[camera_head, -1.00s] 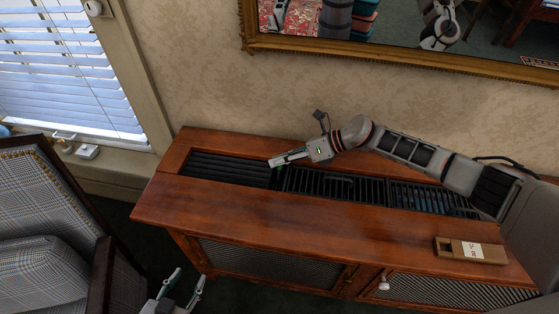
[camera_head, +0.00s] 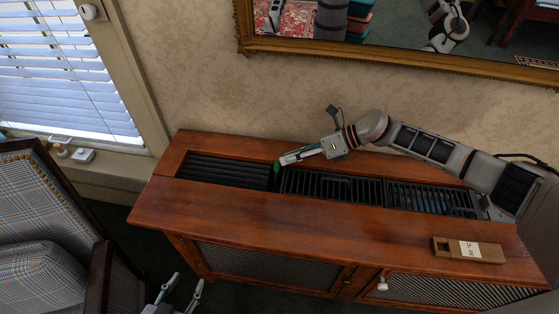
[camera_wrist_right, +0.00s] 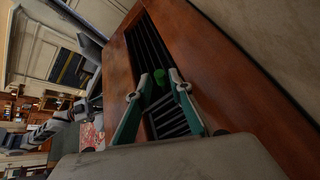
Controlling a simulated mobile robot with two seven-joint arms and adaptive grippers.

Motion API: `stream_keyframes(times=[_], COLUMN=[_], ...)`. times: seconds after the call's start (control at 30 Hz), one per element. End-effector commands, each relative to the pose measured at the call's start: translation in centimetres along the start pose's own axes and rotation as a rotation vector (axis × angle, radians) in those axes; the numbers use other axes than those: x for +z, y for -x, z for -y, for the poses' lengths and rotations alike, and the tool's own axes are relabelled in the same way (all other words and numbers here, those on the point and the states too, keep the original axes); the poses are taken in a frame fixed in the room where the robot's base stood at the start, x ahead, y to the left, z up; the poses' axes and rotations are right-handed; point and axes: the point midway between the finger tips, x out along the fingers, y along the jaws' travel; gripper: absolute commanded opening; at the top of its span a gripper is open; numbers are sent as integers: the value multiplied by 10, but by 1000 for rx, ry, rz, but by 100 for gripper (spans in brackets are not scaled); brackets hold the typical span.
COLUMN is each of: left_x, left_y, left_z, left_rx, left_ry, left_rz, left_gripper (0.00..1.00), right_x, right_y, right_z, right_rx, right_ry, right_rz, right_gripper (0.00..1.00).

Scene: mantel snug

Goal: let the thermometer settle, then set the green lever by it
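The green lever's knob (camera_head: 277,167) stands at the grille in the cabinet top, between the left grille section and the middle one. It also shows in the right wrist view (camera_wrist_right: 160,77), just beyond and between the fingertips. My right gripper (camera_head: 283,160) is open beside the knob, with a gap to it on each side in the wrist view. My left gripper (camera_head: 188,281) is open and empty, low in front of the cabinet. A wooden block with a white marked label (camera_head: 486,252) lies on the cabinet's right end; it may be the thermometer, but its reading is too small to tell.
The wooden cabinet (camera_head: 300,220) has slatted grilles (camera_head: 335,187) along its top. A plaid armchair (camera_head: 40,215) stands at the left, near the window (camera_head: 60,75). A gilt-framed mirror (camera_head: 400,62) hangs above.

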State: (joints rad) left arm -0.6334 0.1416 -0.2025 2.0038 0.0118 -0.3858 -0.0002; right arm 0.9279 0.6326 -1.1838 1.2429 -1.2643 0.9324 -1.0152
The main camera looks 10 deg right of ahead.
Motion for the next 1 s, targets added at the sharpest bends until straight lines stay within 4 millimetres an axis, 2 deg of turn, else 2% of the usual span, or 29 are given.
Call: stream_keyframes(times=[0.03,0.2,0.4,1.0], left_x=[0,0,0,0], left_y=[0,0,0,0], left_z=[0,0,0,0], left_rx=[0,0,0,0], left_ry=[0,1,1,1], left_rz=[0,0,0,0], left_gripper=[40,40,40,40], right_x=[0,0,0,0], right_y=[12,44,65,70], right_z=[1,0,0,-1], right_rx=[-3,-2,1,1], right_ry=[1,0,-1,-1], right_rz=[0,0,0,0], right_gripper=[21,21,21,21])
